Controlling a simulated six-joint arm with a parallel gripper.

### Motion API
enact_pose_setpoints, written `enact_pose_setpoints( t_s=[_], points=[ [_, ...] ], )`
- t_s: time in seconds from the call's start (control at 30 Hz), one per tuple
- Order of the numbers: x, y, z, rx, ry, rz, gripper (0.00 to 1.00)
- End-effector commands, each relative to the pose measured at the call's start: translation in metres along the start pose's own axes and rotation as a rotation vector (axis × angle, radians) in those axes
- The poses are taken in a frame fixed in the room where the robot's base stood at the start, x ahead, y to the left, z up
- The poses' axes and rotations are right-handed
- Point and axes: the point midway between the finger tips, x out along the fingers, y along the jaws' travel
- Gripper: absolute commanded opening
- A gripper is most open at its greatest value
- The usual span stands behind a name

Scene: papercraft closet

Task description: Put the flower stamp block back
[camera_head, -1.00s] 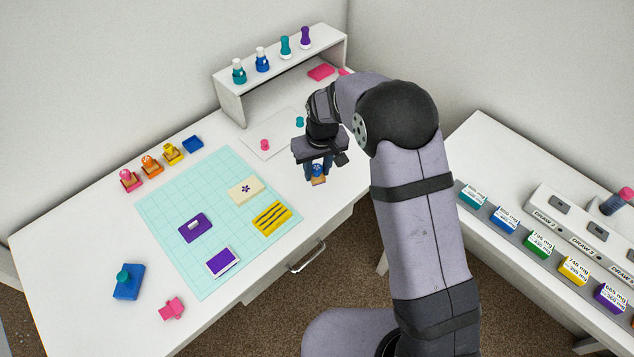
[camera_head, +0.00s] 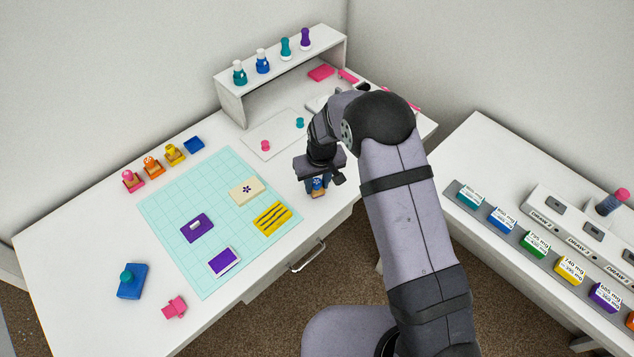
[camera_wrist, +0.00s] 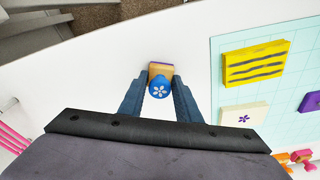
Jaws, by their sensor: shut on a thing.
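The flower stamp block (camera_wrist: 160,74) is a small wooden block with a blue round top bearing a white flower. My gripper (camera_wrist: 160,93) is shut on it, one finger on each side. In the head view the block (camera_head: 318,191) shows under my gripper (camera_head: 318,182), close to the desk's front edge and right of the cutting mat; whether it touches the desk is hard to tell. A flat blue tray (camera_head: 194,144), empty on top, sits at the right end of the row of stamps along the back of the desk.
Pink, orange and yellow stamps (camera_head: 152,165) stand left of the blue tray. The cutting mat (camera_head: 170,220) holds a cream block (camera_head: 246,191), a yellow striped block (camera_head: 272,218) and purple pieces (camera_head: 197,227). A shelf (camera_head: 232,103) with bottles stands behind; a white sheet (camera_head: 270,147) lies before it.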

Motion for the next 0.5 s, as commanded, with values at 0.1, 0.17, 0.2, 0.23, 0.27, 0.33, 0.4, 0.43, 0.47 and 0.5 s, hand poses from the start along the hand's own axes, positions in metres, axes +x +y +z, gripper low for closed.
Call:
enact_pose_setpoints(
  t_s=[0.1,0.17,0.2,0.23,0.27,0.33,0.4,0.43,0.47,0.5],
  points=[
    [0.0012,0.0000,0.0003,0.000,0.000,0.000,0.00],
    [0.0032,0.0000,0.0006,0.000,0.000,0.000,0.00],
    [0.0044,0.0000,0.0008,0.000,0.000,0.000,0.00],
    [0.0031,0.0000,0.0006,0.000,0.000,0.000,0.38],
    [0.0029,0.0000,0.0006,0.000,0.000,0.000,0.45],
    [0.0029,0.0000,0.0006,0.000,-0.001,0.000,0.49],
    [0.0029,0.0000,0.0007,0.000,-0.001,0.000,0.49],
    [0.0028,0.0000,0.0007,0.000,-0.001,0.000,0.49],
    [0.0028,0.0000,0.0007,0.000,-0.001,0.000,0.49],
    [0.0028,0.0000,0.0007,0.000,-0.001,0.000,0.49]
  ],
)
